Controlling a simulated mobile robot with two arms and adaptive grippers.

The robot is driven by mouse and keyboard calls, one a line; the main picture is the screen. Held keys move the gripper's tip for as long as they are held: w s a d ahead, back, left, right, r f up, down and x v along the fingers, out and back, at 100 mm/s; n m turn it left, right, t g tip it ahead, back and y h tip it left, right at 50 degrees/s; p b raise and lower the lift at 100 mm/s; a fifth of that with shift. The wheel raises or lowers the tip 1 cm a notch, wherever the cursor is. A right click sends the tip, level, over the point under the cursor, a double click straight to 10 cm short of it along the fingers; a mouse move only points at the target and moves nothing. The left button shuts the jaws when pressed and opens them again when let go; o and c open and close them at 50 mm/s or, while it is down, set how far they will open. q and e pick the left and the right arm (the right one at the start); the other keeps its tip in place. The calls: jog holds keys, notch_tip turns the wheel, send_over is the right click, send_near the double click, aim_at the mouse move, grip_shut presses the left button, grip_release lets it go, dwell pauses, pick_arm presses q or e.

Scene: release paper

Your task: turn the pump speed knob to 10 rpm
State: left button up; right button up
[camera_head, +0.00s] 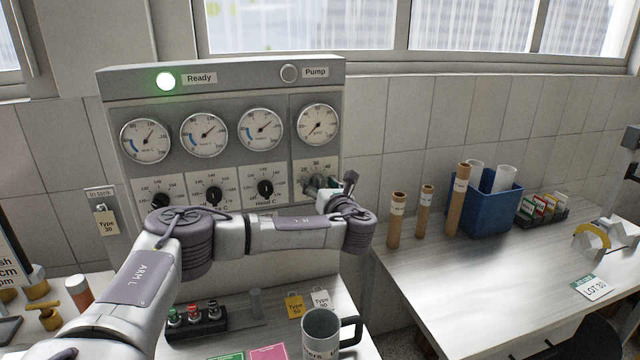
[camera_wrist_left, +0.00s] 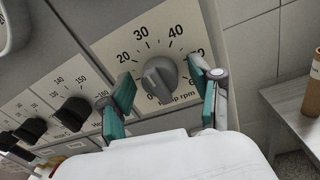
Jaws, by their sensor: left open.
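The pump speed knob (camera_wrist_left: 160,78) is a grey round knob on a pale dial plate (camera_wrist_left: 105,42) marked in rpm. The 20, 30 and 40 marks show; the 10 mark seems hidden behind a finger. I cannot tell which mark the knob points to. My left gripper (camera_wrist_left: 163,97) is open, with one teal-padded finger on each side of the knob and visible gaps to it. In the head view my left gripper (camera_head: 332,187) is at the panel's lower right and covers most of the knob. My right gripper is not in view.
Several black heater knobs (camera_head: 265,188) sit left of the pump dial. The green Ready lamp (camera_head: 166,81) is lit; the Pump lamp (camera_head: 289,73) looks unlit. A grey mug (camera_head: 321,330) stands below my arm. Brown tubes (camera_head: 397,220) and a blue bin (camera_head: 487,207) stand on the right bench.

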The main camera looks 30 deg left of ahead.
pick_arm(q)
jog(key=c, duration=0.9)
jog(key=shift+c, duration=1.2)
jog(key=shift+f+n, duration=0.1)
jog(key=shift+n, duration=0.2)
